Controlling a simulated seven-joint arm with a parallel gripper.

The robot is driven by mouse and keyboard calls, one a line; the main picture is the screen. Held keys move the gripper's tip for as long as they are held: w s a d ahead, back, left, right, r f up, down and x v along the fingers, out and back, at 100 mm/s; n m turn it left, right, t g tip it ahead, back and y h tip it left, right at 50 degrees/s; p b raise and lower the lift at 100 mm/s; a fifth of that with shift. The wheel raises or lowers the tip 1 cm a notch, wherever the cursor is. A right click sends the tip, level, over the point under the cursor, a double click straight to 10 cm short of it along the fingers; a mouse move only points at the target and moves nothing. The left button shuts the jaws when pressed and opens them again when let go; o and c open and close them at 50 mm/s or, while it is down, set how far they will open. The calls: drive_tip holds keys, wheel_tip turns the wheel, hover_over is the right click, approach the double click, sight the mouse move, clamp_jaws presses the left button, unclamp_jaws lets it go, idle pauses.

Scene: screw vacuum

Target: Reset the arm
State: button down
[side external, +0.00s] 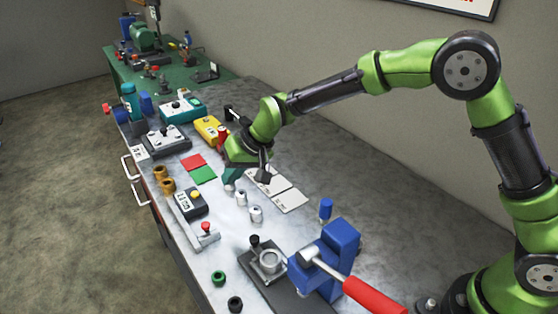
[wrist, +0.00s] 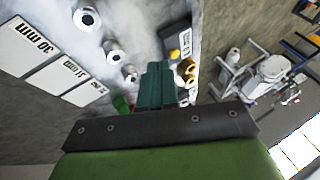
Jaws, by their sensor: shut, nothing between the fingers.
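My green arm reaches in from the right in the side external view. My gripper (side external: 232,182) hangs over the middle of the workbench (side external: 325,175), tilted, close to the white cylindrical parts (side external: 256,214). In the wrist view its teal fingers (wrist: 156,72) are together, with nothing held between them. The white parts (wrist: 88,18) stand in a row left of the fingers in that view. The gripper's height above the bench is hard to tell.
White labelled cards (side external: 290,199) lie right of the gripper. Red (side external: 194,161) and green (side external: 203,175) squares lie to its left. A blue press (side external: 335,250) with a red-handled lever (side external: 372,296) stands in front. Button boxes and a yellow device (side external: 208,127) stand farther back.

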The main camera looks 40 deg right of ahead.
drive_tip(key=s+d+r+m, duration=0.1)
drive_tip(key=s+d+r, duration=0.3)
drive_tip(key=s+d, duration=0.3)
drive_tip(key=s+d+r+t+h, duration=0.1)
drive_tip(key=s+d+r, duration=0.4)
drive_tip(key=s, duration=0.7)
drive_tip(key=s+d+r+m+t+h, duration=0.1)
drive_tip(key=s+d+r, duration=0.4)
drive_tip(key=s+d, duration=0.4)
drive_tip(key=shift+s+m, duration=0.3)
drive_tip(key=shift+s, duration=0.25)
